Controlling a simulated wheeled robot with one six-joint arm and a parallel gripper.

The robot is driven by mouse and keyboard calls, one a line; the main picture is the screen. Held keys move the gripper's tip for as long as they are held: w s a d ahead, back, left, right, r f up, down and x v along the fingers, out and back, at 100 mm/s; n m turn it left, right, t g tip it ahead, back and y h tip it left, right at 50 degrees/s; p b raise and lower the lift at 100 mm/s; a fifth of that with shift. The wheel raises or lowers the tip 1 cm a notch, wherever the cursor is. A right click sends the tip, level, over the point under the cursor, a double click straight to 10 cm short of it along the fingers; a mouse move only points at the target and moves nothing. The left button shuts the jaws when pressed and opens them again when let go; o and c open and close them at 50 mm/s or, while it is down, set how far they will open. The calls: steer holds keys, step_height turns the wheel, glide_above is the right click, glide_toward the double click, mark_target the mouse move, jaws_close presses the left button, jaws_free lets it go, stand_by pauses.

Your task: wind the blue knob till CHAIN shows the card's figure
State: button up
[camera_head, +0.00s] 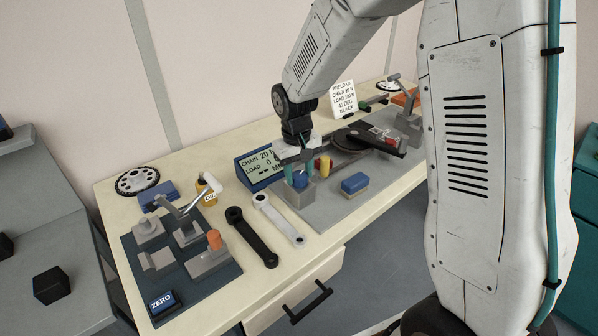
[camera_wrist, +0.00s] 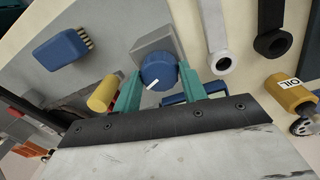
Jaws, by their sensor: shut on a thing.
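The blue knob (camera_head: 300,180) sits on a grey block (camera_head: 294,194) at the front of the grey plate. My gripper (camera_head: 299,172) is over it, teal fingers closed on its sides. In the wrist view the knob (camera_wrist: 158,70) is between the fingertips (camera_wrist: 159,78), and its white pointer line points to the lower left. The display (camera_head: 262,163) stands just behind and reads CHAIN 20 N, LOAD 0 and dashes before MM; my gripper partly covers its right side. The white card (camera_head: 343,98) stands at the back; its small CHAIN figure looks like 80 N.
A blue brush (camera_head: 354,184) lies right of the knob. A yellow cylinder (camera_wrist: 103,94) is close beside my fingers. White (camera_head: 278,218) and black (camera_head: 250,236) wrenches lie to the left. A dark fixture tray with a ZERO button (camera_head: 162,302) and an oil bottle (camera_head: 208,190) are further left.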

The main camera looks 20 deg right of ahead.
mark_target(298, 174)
steer(key=m, duration=0.4)
steer(key=shift+w+m, duration=0.1)
steer(key=shift+m, duration=2.8)
steer(key=shift+r, duration=0.1)
steer(key=o, duration=1)
step_height(298, 174, up, 8)
steer(key=shift+w+a+f, duration=0.1)
steer(key=shift+w+f, duration=0.05)
